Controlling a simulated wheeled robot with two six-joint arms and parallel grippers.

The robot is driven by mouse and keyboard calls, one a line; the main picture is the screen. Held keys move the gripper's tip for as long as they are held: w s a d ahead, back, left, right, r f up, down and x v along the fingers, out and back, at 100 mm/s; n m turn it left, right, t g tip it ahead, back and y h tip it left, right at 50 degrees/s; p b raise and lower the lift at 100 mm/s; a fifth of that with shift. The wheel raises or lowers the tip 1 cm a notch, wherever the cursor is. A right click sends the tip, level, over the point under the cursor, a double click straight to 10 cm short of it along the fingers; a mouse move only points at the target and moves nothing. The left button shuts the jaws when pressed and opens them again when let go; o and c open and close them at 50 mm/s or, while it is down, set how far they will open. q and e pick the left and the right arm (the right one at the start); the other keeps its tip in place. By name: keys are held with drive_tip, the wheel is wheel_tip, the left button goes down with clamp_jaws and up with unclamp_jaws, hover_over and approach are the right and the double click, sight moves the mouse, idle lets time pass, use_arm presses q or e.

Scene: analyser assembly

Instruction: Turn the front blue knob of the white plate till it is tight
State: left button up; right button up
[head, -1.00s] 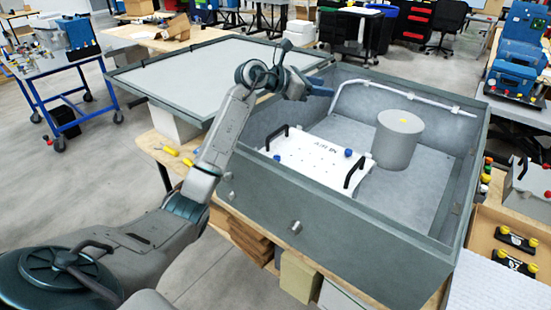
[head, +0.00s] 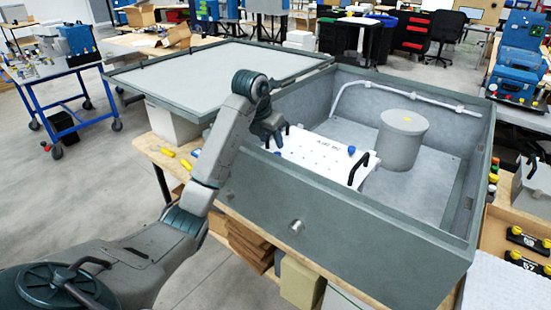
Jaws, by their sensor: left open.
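The white plate (head: 315,157) lies inside the grey open box, with dark text on it and a black handle at each end. One blue knob (head: 351,150) shows near its back right. The front blue knob does not show clearly; the gripper or the box wall may hide it. My left gripper (head: 276,143) is open and points down over the plate's left end, close to the left black handle. I cannot tell whether it touches anything. My right gripper is not in view.
The grey box (head: 375,235) has high walls around the plate. A grey cylinder (head: 402,140) stands right of the plate, and a white pipe (head: 400,92) runs along the back wall. The box's lid (head: 215,70) lies to the left. Yellow-handled tools (head: 168,152) lie on the bench.

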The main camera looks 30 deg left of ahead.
sight(277, 153)
use_arm(q)
drive_tip(key=p+x, duration=0.1)
drive_tip(key=x, duration=0.3)
drive_tip(key=shift+w+f, duration=0.25)
drive_tip(key=shift+f, duration=0.05)
drive_tip(key=shift+p+x, duration=0.35)
drive_tip(key=shift+x, duration=0.55)
drive_tip(key=shift+s, duration=0.1)
drive_tip(key=shift+c, duration=0.3)
clamp_jaws()
